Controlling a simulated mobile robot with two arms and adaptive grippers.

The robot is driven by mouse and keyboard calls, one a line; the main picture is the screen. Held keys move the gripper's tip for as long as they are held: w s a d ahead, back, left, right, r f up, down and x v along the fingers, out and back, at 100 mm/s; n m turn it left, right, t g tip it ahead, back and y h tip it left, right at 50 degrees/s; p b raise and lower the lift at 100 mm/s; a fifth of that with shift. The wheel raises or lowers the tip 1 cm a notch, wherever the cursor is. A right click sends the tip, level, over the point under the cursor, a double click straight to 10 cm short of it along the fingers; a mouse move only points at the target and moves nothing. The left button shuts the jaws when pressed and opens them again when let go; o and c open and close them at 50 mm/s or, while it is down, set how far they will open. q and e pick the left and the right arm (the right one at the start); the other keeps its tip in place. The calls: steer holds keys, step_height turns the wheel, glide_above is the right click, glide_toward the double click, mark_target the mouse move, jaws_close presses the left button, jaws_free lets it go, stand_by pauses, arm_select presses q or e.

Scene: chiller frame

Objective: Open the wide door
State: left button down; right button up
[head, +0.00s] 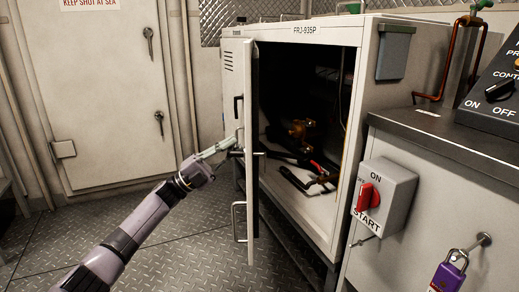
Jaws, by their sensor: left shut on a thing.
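The wide door (251,190) of the white cabinet marked FRJ-935P (345,42) stands swung out from the front and shows almost edge-on. The dark inside of the cabinet, with pipes and red-handled parts, is exposed. Handles show on the door's outer side: a dark upper one (237,106) and a pale lower one (239,222). My left gripper (232,144) reaches in from the left and is shut at the door's middle handle, which its fingers largely hide. My right gripper is not in view.
A grey box with a red START switch (369,196) and a counter (430,127) stand at the right. A purple padlock (447,276) hangs at the lower right. A closed wall door (100,100) is at the left. The patterned metal floor (190,255) left of the cabinet door is clear.

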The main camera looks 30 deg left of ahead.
arm_select(q)
steer(key=shift+s+a+f+y, duration=0.1)
steer(key=shift+s+a+y, duration=0.05)
steer(key=shift+a, duration=0.3)
steer(key=shift+s+a+f+y, duration=0.1)
steer(key=shift+s+a+y, duration=0.05)
steer(key=shift+a, duration=0.3)
steer(key=c, duration=1.8)
jaws_free()
steer(key=shift+c, duration=0.2)
steer(key=shift+s+a, duration=0.1)
steer(key=v, duration=1.2)
steer(key=shift+f, duration=0.15)
steer(key=shift+c, duration=0.4)
